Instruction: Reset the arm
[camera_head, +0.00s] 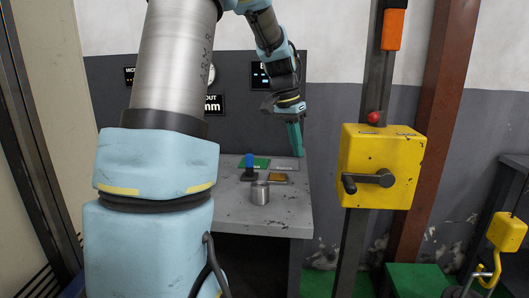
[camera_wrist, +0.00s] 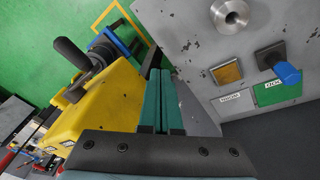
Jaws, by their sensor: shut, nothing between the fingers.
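My gripper (camera_head: 296,151) has teal fingers and points down above the right part of the grey bench in the head view. In the wrist view my gripper (camera_wrist: 159,72) shows its two fingers pressed together, with nothing between them. My arm's large blue and silver links fill the left middle of the head view. The arm's outer part reaches over the bench from above.
A yellow box (camera_head: 381,160) with a black crank stands right of the bench. A yellow hook (camera_head: 495,257) is at far right.

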